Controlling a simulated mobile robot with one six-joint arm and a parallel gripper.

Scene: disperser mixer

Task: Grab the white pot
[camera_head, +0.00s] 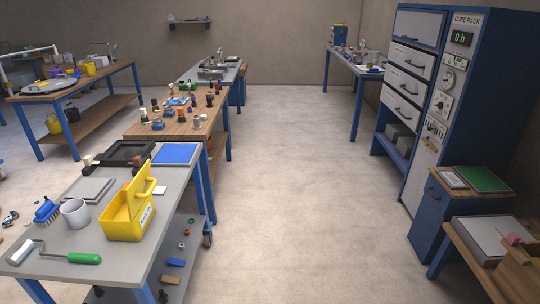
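The white pot (75,213) is a plain, round, open-topped vessel. It stands upright on the grey top of the near-left workbench (105,258), between a blue brush and a yellow toolbox. Nothing is touching it from above, and I cannot see into its bottom. My gripper is not in view, so its position relative to the pot does not show.
A yellow toolbox (128,215) stands right of the pot, a blue brush (46,211) left of it. A green-handled roller (70,257) lies in front and a grey tray (89,190) behind. Clear floor (300,200) runs between the benches and the blue cure rack (430,110).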

